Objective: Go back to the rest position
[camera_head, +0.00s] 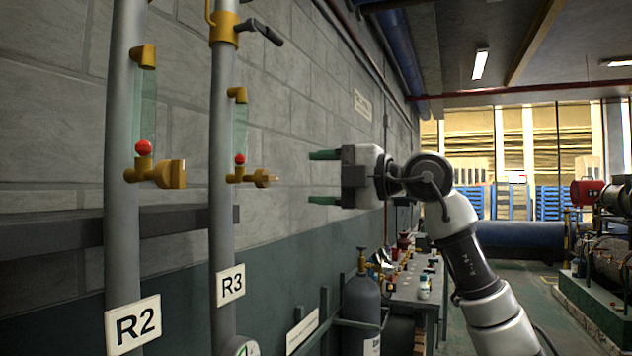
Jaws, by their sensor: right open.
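My right gripper (325,178) is open and empty, its two green fingers pointing left and held apart. It is in mid-air in front of the block wall, to the right of the R3 pipe, and appears to touch nothing. My right arm (470,262) comes up from the lower right. The R3 pipe (221,150) carries a sight glass with a red ball and a brass valve (262,179). The R2 pipe (122,200) at the left has a similar brass valve (168,174). My left gripper is not in view.
A workbench (408,286) with several small items stands behind the arm. A grey gas cylinder (361,308) stands beside it. A grey ledge (60,231) runs along the wall behind the pipes. At the right are a large blue tank (520,235) and machinery, with open floor between.

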